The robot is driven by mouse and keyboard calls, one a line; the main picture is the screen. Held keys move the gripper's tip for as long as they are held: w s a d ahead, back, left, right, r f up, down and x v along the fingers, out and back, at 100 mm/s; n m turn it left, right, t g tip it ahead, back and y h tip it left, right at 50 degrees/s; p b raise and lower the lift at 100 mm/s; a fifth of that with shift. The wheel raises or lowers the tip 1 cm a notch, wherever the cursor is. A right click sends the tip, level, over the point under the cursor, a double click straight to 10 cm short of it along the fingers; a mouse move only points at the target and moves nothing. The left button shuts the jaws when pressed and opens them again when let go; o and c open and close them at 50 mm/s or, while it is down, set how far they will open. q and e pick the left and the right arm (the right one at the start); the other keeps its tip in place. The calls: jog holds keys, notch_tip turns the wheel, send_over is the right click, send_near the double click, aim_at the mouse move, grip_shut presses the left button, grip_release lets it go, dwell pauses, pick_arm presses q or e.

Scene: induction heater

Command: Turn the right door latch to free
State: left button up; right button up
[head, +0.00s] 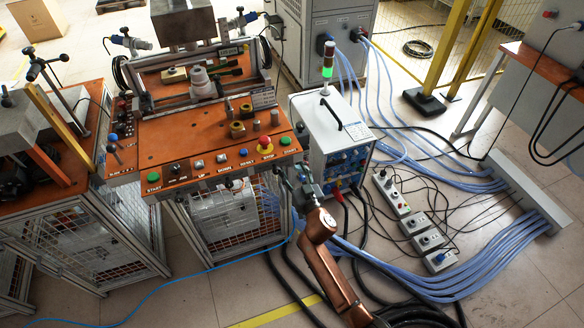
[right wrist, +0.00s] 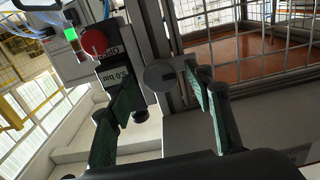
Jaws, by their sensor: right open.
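A round grey knob with a short bar (right wrist: 158,77), which looks like the latch, sits on the frame beside a wire mesh panel (right wrist: 255,45) in the right wrist view. My right gripper (right wrist: 160,80) is open, with one dark green finger on each side of the knob. I cannot tell whether either finger touches it. In the head view my right gripper (head: 306,188) is at the right front corner of the orange-topped heater station (head: 190,140). The latch cannot be made out there. My left gripper is not in view.
In the head view a white power unit (head: 335,135) stands right of my gripper. Blue hoses (head: 400,275) and black cables cover the floor nearby.

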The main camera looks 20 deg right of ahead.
jog(key=c, duration=1.1)
jog(key=shift+c, duration=0.2)
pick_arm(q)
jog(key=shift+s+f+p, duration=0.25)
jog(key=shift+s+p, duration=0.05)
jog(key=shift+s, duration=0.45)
pick_arm(e)
jog(key=shift+f+n, duration=0.1)
jog(key=shift+n, duration=8.8)
jog(key=o, duration=1.1)
